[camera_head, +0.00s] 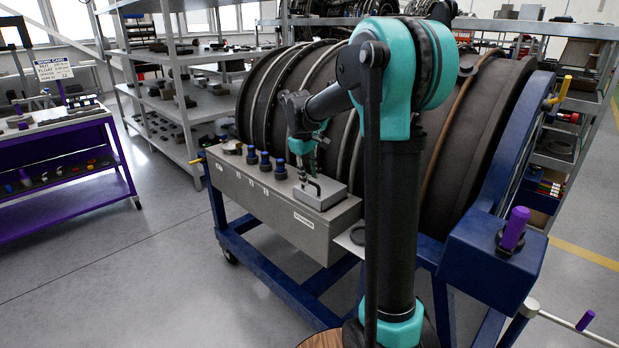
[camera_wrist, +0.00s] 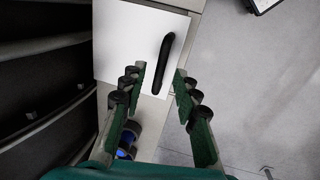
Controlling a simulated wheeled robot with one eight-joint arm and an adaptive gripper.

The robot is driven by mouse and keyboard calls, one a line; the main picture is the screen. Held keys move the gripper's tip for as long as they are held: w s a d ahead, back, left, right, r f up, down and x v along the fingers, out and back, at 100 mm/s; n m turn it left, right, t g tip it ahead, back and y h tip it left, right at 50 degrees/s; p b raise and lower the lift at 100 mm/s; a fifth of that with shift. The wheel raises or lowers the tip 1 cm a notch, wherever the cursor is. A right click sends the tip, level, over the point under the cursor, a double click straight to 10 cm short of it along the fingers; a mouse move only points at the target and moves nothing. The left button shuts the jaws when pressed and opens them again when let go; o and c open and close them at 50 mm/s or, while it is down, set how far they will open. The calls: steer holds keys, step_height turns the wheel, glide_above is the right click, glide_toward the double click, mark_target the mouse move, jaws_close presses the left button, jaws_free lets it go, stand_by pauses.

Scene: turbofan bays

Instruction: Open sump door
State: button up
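The sump is a long grey box (camera_head: 270,207) along the side of the engine cart. A pale square door (camera_head: 320,195) lies flat on its top, with a dark arched handle (camera_head: 315,185). In the wrist view the door (camera_wrist: 120,45) looks white, and its black handle (camera_wrist: 161,65) shows between my fingertips. My gripper (camera_wrist: 160,76) is open, with one finger on each side of the handle. In the head view my gripper (camera_head: 303,182) points down at the handle. Whether the fingers touch it or are still above it, I cannot tell.
Several blue-capped fittings (camera_head: 265,162) stand on the box, left of the door. The large dark engine casing (camera_head: 470,130) rises behind it on the blue cart frame (camera_head: 265,262). A purple workbench (camera_head: 60,185) stands far left. The floor in front is clear.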

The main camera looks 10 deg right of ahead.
steer(key=shift+f, duration=0.45)
jaws_close()
